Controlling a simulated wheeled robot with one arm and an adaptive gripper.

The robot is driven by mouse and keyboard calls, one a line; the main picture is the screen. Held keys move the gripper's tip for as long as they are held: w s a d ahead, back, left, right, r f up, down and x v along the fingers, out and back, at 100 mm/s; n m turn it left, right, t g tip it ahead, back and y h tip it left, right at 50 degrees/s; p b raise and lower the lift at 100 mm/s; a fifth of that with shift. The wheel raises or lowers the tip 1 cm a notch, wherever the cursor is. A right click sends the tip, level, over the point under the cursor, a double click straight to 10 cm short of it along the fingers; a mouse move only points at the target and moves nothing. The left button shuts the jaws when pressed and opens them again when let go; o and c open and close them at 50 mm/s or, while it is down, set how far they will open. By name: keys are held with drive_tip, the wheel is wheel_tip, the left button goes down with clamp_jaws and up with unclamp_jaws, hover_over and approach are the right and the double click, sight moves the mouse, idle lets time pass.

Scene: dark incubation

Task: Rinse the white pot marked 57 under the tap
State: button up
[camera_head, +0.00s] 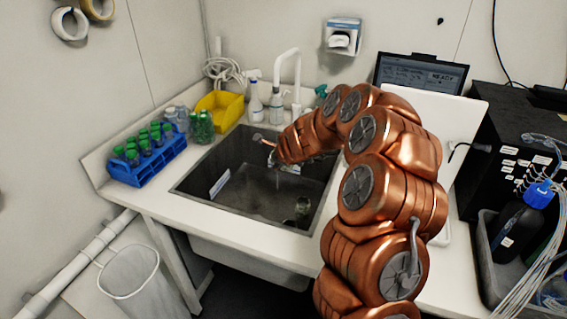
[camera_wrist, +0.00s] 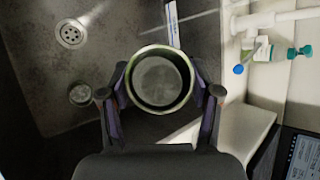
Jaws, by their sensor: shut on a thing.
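A round pot (camera_wrist: 160,103) with a pale rim and a grey inside shows from above in the wrist view, its mouth facing the camera. My gripper (camera_wrist: 160,90) is shut on it, one finger on each side. No 57 mark shows. In the head view my copper arm reaches over the dark sink (camera_head: 240,195) and mostly hides the gripper and the pot. The white tap (camera_head: 286,54) arches up at the back of the sink; its pipe shows at the upper right of the wrist view (camera_wrist: 268,20). I cannot tell whether water runs.
A glass jar (camera_head: 303,207) stands in the sink near the drain (camera_wrist: 70,32). Bottles (camera_head: 276,105) and a yellow bin (camera_head: 222,107) line the back. A blue rack of green-capped tubes (camera_head: 146,160) stands left. A laptop (camera_head: 422,73) is behind my arm.

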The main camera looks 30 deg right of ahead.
drive_tip(key=shift+r+h+p, duration=0.25)
drive_tip(key=shift+h+p, duration=0.25)
drive_tip(key=shift+p, duration=0.15)
drive_tip(key=shift+a+n, duration=0.1)
drive_tip(key=shift+n, duration=0.2)
drive_tip(key=shift+h+p, duration=0.3)
drive_tip(key=shift+p, duration=0.2)
drive_tip(key=shift+r+n+g+p, duration=0.15)
drive_tip(key=shift+n+g+p, duration=0.15)
drive_tip(key=shift+p, duration=0.1)
drive_tip(key=shift+h, duration=0.7)
drive_tip(key=shift+a, duration=0.1)
drive_tip(key=shift+w+a+r+n+h, duration=0.1)
drive_tip(key=shift+a+r+n+h, duration=0.1)
drive_tip(key=shift+n+h, duration=0.4)
drive_tip(key=shift+d+g, duration=0.1)
drive_tip(key=shift+g, duration=0.2)
